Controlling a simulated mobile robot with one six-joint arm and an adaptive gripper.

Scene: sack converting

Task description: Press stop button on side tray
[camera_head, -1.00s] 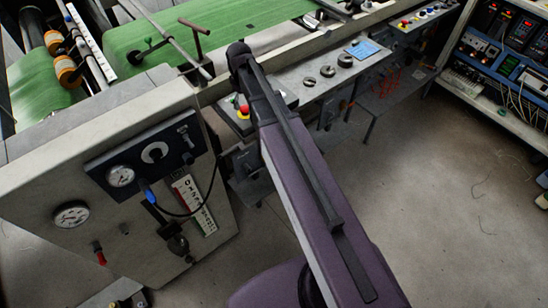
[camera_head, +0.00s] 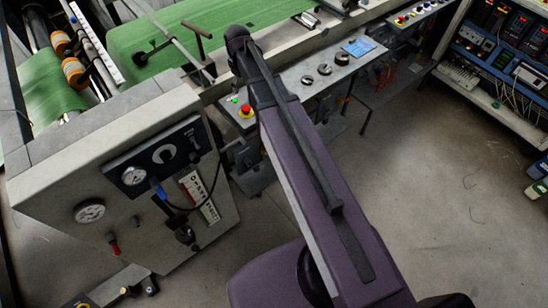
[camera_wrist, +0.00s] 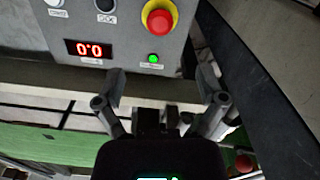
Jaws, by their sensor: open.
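The red stop button (camera_wrist: 158,18) sits on a yellow collar on a grey panel (camera_wrist: 130,48) at the top of the wrist view. In the head view the red button (camera_head: 246,110) shows just left of my arm, on the side tray (camera_head: 296,83). A lit green lamp (camera_wrist: 153,58) is beside it, and a red display (camera_wrist: 89,49) reads 0.0. My gripper (camera_wrist: 163,85) is open and empty, its two fingers spread below the button in the wrist picture, apparently not touching it. In the head view my arm hides the gripper.
A grey cabinet with gauges (camera_head: 90,211) and a cable stands at the left. Green web (camera_head: 150,40) runs behind the machine rail. Dark knobs (camera_head: 324,69) and a blue card (camera_head: 358,47) lie along the tray. An electronics rack (camera_head: 500,60) stands at the right; floor between is clear.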

